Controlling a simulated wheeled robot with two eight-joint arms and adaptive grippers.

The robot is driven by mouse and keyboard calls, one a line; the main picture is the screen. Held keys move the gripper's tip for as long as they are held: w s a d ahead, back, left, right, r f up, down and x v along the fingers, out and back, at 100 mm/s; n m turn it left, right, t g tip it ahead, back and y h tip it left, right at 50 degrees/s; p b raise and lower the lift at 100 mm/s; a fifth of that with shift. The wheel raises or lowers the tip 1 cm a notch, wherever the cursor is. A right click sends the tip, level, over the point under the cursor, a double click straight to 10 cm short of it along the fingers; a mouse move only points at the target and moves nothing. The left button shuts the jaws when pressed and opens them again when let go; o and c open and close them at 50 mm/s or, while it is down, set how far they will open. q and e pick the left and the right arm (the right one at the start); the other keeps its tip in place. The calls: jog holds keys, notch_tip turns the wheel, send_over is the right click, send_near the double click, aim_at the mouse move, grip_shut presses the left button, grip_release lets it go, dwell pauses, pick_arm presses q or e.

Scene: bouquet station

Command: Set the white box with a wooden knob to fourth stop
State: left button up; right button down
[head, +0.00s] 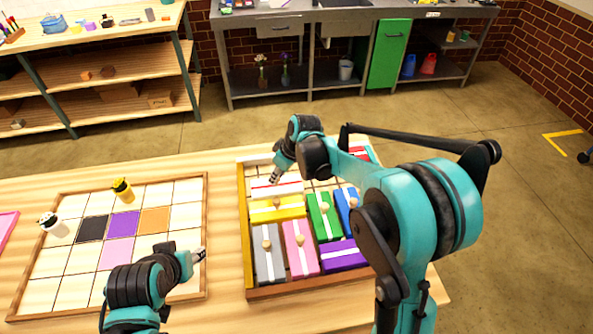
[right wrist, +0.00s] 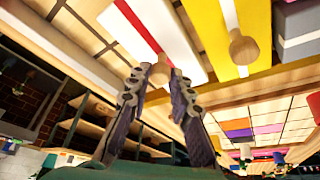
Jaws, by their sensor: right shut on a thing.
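The white box (head: 284,188) with a red stripe lies near the upper left of the wooden tray (head: 243,215), just above the yellow box (head: 291,209). My right gripper (head: 275,179) is over the white box. In the right wrist view the white box (right wrist: 128,17) shows its red stripe, and its wooden knob (right wrist: 160,70) is between the fingertips of my right gripper (right wrist: 160,75), which is shut on it. My left gripper (head: 199,255) is over the right edge of the grid board, away from the tray; its fingers are too small to judge.
The tray also holds green (head: 325,218), blue (head: 349,204), grey (head: 269,266), pink (head: 302,262) and purple (head: 342,256) boxes, close together. Bare cells lie above the white box. The grid board (head: 207,220) has coloured squares and two small bottles.

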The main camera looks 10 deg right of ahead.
jog(key=shift+a, duration=0.65)
jog(key=c, duration=1.4)
grip_release()
jog(key=shift+a, duration=0.2)
jog(key=shift+o, duration=0.2)
jog(key=shift+d+r, duration=0.15)
jog(key=v, duration=1.1)
jog(key=shift+s+r, duration=0.15)
jog(key=shift+r, duration=0.1)
